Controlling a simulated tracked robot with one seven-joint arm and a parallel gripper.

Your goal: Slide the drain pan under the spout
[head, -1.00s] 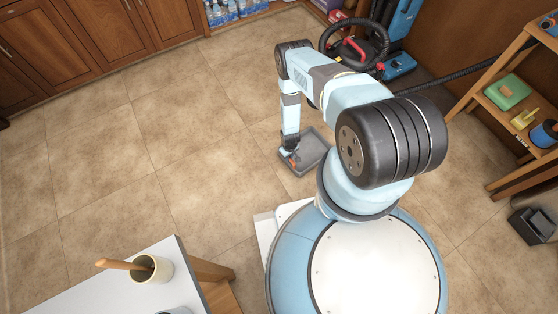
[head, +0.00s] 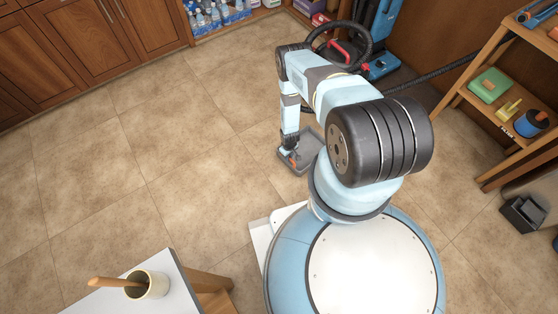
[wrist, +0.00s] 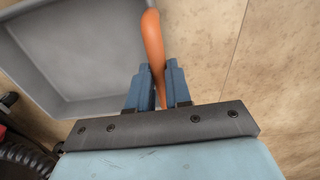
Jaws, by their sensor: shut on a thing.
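The grey drain pan (head: 304,151) is a shallow rectangular tray at floor level in front of my base, partly hidden by my arm in the head view. In the wrist view its grey inside and wall (wrist: 75,50) fill the upper left. My gripper (head: 290,158) is at the pan's near left side. In the wrist view my gripper (wrist: 160,85) has its blue fingers shut on an orange handle (wrist: 152,40) beside the pan. Where the handle joins the pan is hidden. No spout can be made out in these views.
Water bottles (head: 215,15) stand on a low shelf at the back. A blue machine with a black hose (head: 375,35) is behind my arm. A wooden shelf (head: 500,90) and black bin (head: 523,215) are right. A white table (head: 165,285) with a cup is front left. Left floor is clear.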

